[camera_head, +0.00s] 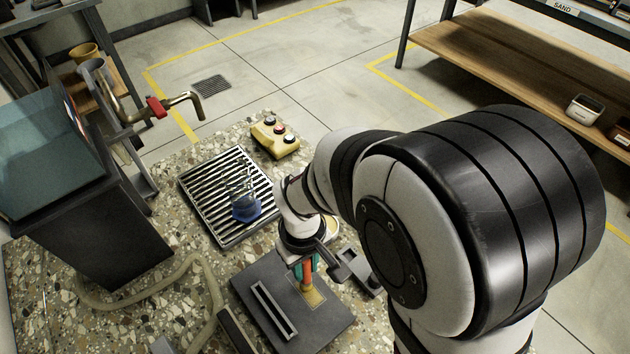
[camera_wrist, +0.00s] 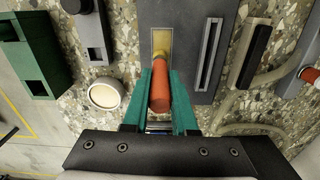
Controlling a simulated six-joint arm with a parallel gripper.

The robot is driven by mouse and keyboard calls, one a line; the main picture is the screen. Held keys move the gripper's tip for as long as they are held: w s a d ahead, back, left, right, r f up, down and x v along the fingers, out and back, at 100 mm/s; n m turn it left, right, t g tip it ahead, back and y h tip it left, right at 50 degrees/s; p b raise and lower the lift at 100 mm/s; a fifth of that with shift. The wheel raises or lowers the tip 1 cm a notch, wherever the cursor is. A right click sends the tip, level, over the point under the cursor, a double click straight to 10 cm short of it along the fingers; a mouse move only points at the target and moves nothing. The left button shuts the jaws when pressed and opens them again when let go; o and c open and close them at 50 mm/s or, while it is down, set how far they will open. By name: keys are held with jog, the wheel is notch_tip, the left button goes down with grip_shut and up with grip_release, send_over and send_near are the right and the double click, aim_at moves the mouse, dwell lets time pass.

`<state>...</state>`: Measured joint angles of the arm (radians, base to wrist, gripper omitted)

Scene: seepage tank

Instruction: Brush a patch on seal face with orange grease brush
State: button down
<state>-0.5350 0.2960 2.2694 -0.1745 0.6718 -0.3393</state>
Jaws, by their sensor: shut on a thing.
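My gripper (camera_wrist: 160,114), with teal fingers, is shut on the orange handle of the grease brush (camera_wrist: 160,92). In the head view my gripper (camera_head: 304,268) is partly hidden by my own arm. The brush's yellowish bristle end points at a tan, outlined patch (camera_wrist: 154,36) on the flat dark grey plate (camera_wrist: 184,70), which seems to be the seal face. The patch also shows in the head view (camera_head: 315,299), at the right of the plate (camera_head: 316,330). The bristles overlap the patch in the wrist view; I cannot tell whether they touch it.
A raised slotted bar (camera_head: 273,309) lies on the plate left of the patch. A hose (camera_head: 140,298) curves to its left. A drain rack (camera_head: 203,191) with a blue-based item (camera_head: 245,207) and a yellow button box (camera_head: 275,141) stand behind. A round white dish (camera_wrist: 105,95) is nearby.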

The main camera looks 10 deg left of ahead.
jog(key=shift+s+a, duration=0.45)
jog(key=shift+a, duration=0.05)
jog(key=shift+w+d, duration=0.75)
jog(key=shift+d, duration=0.05)
jog(key=shift+s+a, duration=0.75)
jog(key=shift+a, duration=0.05)
jog(key=shift+r, duration=0.1)
